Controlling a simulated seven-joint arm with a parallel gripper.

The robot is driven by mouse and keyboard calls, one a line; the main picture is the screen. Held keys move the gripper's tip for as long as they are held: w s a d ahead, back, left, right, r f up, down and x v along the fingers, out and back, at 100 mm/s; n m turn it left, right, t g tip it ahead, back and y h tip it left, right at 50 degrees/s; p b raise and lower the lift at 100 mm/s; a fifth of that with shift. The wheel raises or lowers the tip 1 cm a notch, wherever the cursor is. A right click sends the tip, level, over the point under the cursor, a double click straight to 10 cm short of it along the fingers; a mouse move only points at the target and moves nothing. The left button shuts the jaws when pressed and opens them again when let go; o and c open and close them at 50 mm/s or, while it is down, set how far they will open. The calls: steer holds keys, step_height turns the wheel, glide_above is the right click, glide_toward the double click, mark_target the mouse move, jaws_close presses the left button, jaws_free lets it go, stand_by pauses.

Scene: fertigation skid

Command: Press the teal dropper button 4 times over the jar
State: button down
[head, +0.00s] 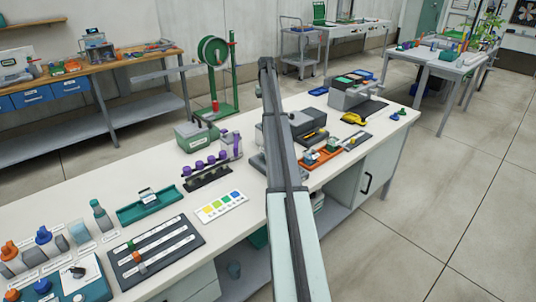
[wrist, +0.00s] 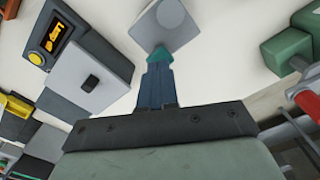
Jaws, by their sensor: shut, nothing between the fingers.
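My gripper (wrist: 160,68) shows in the wrist view with its fingers together and nothing held between them. A small teal piece (wrist: 159,55), which looks like the dropper button, is right at the fingertips. Whether they touch it or press it down, I cannot tell. Beyond it is a grey block (wrist: 166,22) with a round mark on its face. In the head view my arm hides the gripper and the button. A grey base (head: 262,165) shows partly just left of my arm. I cannot make out the jar in either view.
A device with an orange display (wrist: 54,37) and yellow knob stands left in the wrist view, beside a light grey box (wrist: 88,78). A green box (wrist: 288,48) is at the right. In the head view, a purple-capped vial rack (head: 207,175) and colour card (head: 222,207) sit left of my arm.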

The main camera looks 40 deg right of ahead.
steer(key=shift+f, duration=0.45)
steer(key=shift+f, duration=0.95)
steer(key=shift+r, duration=1.4)
steer(key=shift+f, duration=0.2)
steer(key=shift+f, duration=1.05)
stand_by(0.4)
steer(key=shift+r, duration=1.25)
